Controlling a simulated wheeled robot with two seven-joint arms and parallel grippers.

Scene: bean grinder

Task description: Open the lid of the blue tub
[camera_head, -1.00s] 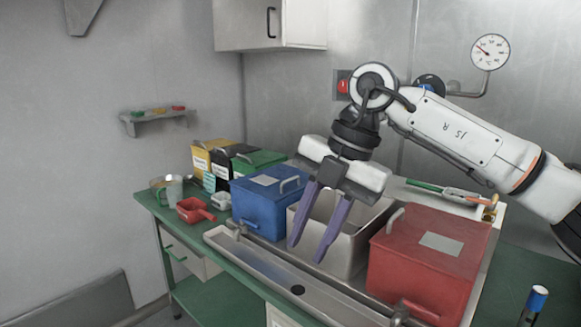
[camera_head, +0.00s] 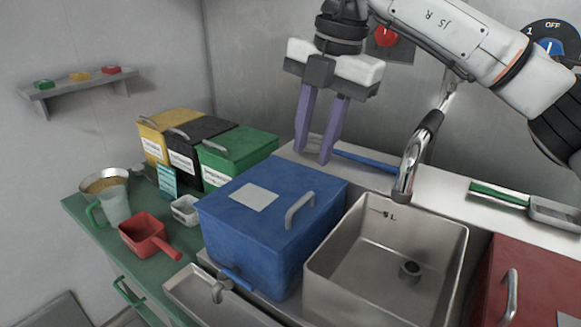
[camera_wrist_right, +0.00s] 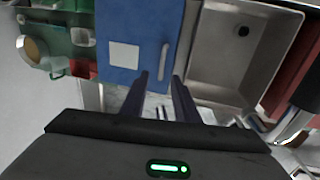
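The blue tub (camera_head: 245,252) stands left of the steel sink basin, its lid (camera_head: 305,181) shut. A grey handle (camera_head: 299,210) is on the lid's right side and a pale square label lies near its middle. The tub also shows at the top of the right wrist view (camera_wrist_right: 140,25), with its handle (camera_wrist_right: 164,62). My right gripper (camera_head: 313,158) is open and empty, fingers pointing down, beyond the tub's back edge in the head view. In the right wrist view its fingers (camera_wrist_right: 158,82) are apart, just short of the handle. My left gripper is not in view.
The steel basin (camera_head: 440,222) and a tap (camera_head: 408,165) are right of the tub, with a red tub (camera_head: 540,285) beyond. Yellow, black and green boxes (camera_head: 240,150) stand behind left. A red scoop (camera_head: 146,236) and a jug (camera_head: 116,205) are at left.

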